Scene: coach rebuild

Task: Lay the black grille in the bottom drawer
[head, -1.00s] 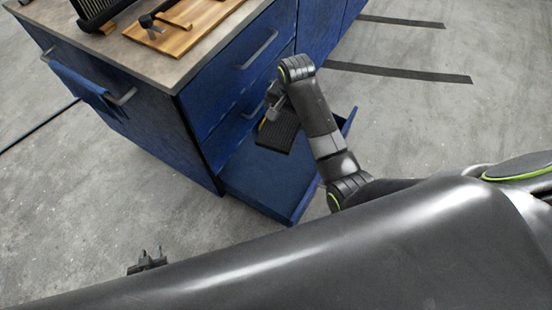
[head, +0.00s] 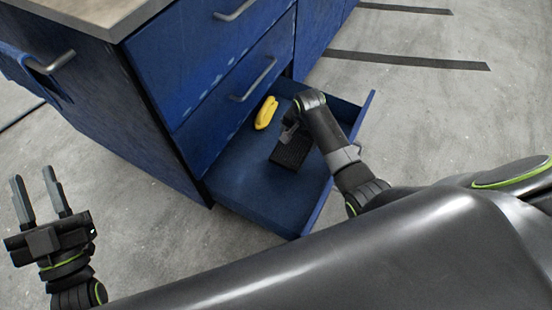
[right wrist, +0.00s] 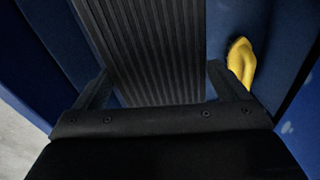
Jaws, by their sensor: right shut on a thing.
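The black ribbed grille (head: 293,151) is inside the pulled-out blue bottom drawer (head: 240,182). It also fills the middle of the right wrist view (right wrist: 155,50), with its ribs running away from me. My right gripper (head: 288,135) is shut on the grille, with one finger at each side of it in the right wrist view (right wrist: 158,84). I cannot tell whether the grille touches the drawer floor. My left gripper (head: 33,178) is open and empty, over the floor left of the cabinet.
A yellow object (head: 266,112) lies in the drawer near its back, beside the grille; it also shows in the right wrist view (right wrist: 241,60). The front-left part of the drawer is bare. Closed drawers with metal handles (head: 254,80) are above. Black strips (head: 405,61) mark the floor.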

